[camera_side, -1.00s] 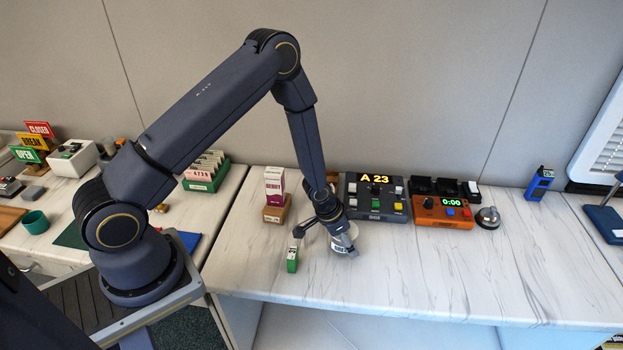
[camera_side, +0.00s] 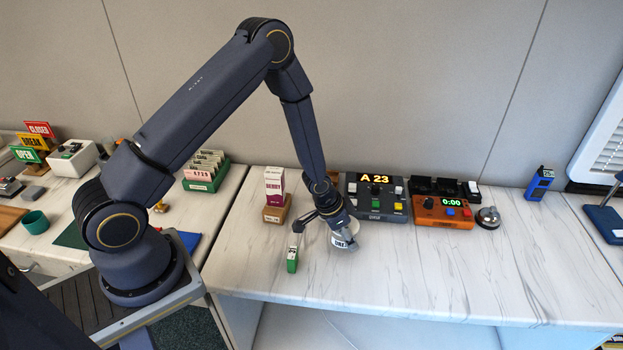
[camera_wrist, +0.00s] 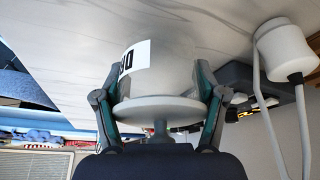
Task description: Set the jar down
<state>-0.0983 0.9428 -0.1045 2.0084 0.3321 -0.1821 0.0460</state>
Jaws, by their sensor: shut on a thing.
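The jar is a pale, whitish pot with a white label bearing dark print. In the side view the jar (camera_side: 345,238) is low over the front half of the marble counter (camera_side: 450,280), partly hidden by my gripper (camera_side: 340,222). In the wrist view the jar (camera_wrist: 175,62) sits between my two fingers, its round lid and knob facing my palm. My gripper (camera_wrist: 158,92) is shut on the jar, with a finger on each side. The marble surface is close beyond the jar's base; I cannot tell whether they touch.
Behind are a Berry carton (camera_side: 274,186) on a wooden block, a black A 23 panel (camera_side: 377,197), an orange timer box (camera_side: 443,213) and a silver bell (camera_side: 488,217). The counter's right front is clear.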

